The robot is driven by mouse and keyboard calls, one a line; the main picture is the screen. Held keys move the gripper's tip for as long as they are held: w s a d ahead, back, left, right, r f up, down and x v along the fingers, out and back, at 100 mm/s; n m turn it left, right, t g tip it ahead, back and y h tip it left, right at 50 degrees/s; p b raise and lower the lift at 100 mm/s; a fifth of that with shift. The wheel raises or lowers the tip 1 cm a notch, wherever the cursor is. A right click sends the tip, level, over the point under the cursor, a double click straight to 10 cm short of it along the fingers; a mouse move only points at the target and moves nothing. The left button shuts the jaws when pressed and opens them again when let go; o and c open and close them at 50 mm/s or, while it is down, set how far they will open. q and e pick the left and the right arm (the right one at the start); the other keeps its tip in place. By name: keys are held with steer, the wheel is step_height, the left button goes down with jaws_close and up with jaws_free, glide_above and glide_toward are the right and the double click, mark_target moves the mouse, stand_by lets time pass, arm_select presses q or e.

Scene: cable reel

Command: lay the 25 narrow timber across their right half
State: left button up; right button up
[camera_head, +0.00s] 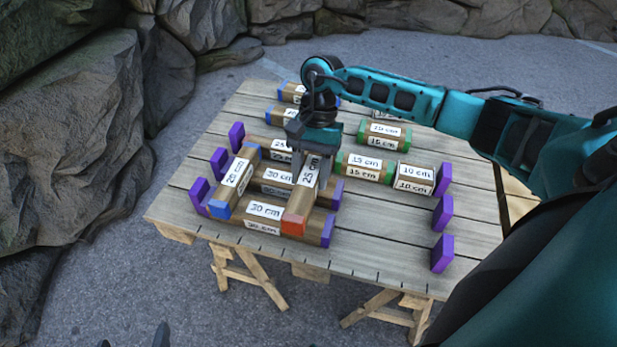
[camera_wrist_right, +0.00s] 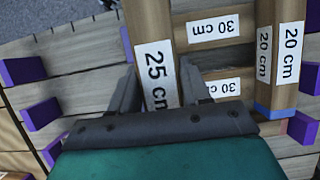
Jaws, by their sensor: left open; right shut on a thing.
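The narrow 25 cm timber (camera_head: 299,207) has a red near end. It lies lengthwise over the right half of two 30 cm timbers with purple ends, the near one (camera_head: 246,222) and the far one (camera_head: 268,188). My right gripper (camera_head: 312,178) is shut on the 25 cm timber near its far part; in the right wrist view the timber (camera_wrist_right: 148,22) sits between the fingers (camera_wrist_right: 155,95). I cannot tell whether it touches the timbers below. My left gripper (camera_head: 132,339) shows only its fingertips at the bottom edge, open and empty.
A 20 cm timber (camera_wrist_right: 286,65) with blue ends lies across the left half; it also shows in the head view (camera_head: 235,182). Purple blocks stand at the left (camera_head: 199,195) and right (camera_head: 442,252). Green-ended 15 cm timbers (camera_head: 364,168) and a 10 cm stack (camera_head: 414,178) lie right. The near-right planks (camera_head: 385,235) are clear.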

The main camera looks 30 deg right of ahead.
steer(key=shift+f+b, duration=1.3)
steer(key=shift+f, duration=1.15)
steer(key=shift+f+b, duration=0.35)
steer(key=shift+b, duration=0.1)
steer(key=o, duration=1.3)
steer(key=shift+c, duration=0.2)
steer(key=p+v, duration=0.1)
steer(key=v, duration=1.2)
steer(key=shift+a, duration=0.15)
steer(key=shift+s, duration=0.15)
